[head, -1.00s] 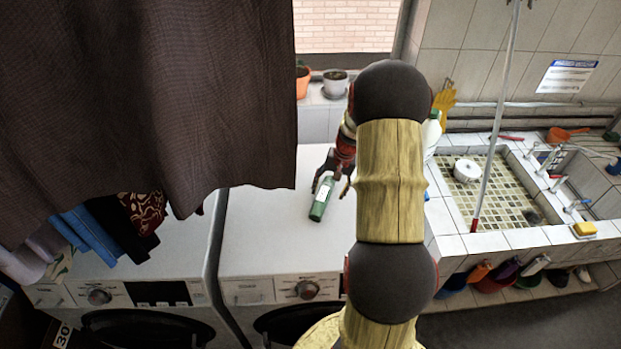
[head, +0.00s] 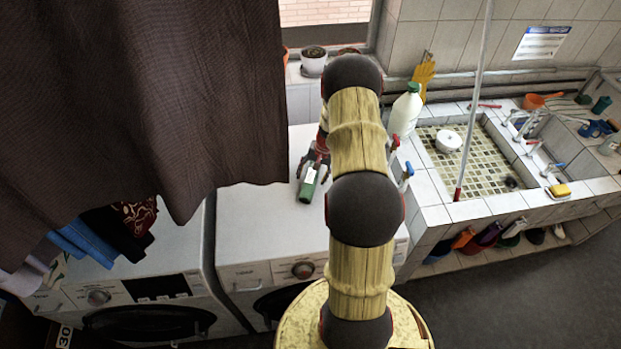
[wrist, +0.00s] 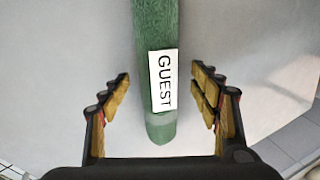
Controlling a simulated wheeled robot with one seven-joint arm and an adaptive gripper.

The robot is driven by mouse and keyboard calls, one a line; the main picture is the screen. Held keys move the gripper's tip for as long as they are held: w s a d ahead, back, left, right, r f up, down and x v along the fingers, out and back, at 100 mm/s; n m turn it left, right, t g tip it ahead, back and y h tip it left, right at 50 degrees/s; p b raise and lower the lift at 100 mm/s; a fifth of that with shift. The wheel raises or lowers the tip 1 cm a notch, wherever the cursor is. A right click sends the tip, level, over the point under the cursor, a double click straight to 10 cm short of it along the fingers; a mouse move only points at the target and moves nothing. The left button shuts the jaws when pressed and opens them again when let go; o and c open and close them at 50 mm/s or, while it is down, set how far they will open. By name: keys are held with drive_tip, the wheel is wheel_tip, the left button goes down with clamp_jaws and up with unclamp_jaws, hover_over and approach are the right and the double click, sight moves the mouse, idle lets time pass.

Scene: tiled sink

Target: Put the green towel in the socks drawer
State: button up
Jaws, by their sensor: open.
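The green towel (head: 309,184) is a rolled bundle with a white label, lying on top of a white washing machine. In the wrist view the towel (wrist: 157,65) shows its label reading "GUEST". My gripper (wrist: 160,108) is open, with one finger on each side of the towel and gaps between the fingers and the cloth. In the head view my gripper (head: 314,164) is at the towel, partly hidden by my arm. I see no socks drawer in these frames.
A dark curtain (head: 140,90) hangs at left, with clothes (head: 100,235) below it. A second washing machine (head: 165,262) stands left. A white jug (head: 405,110) and the tiled sink (head: 425,185) are at right. Potted plants stand on the windowsill.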

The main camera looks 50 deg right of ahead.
drive_tip(key=shift+c, duration=1.3)
drive_tip(key=c, duration=1.1)
drive_tip(key=shift+r, duration=0.1)
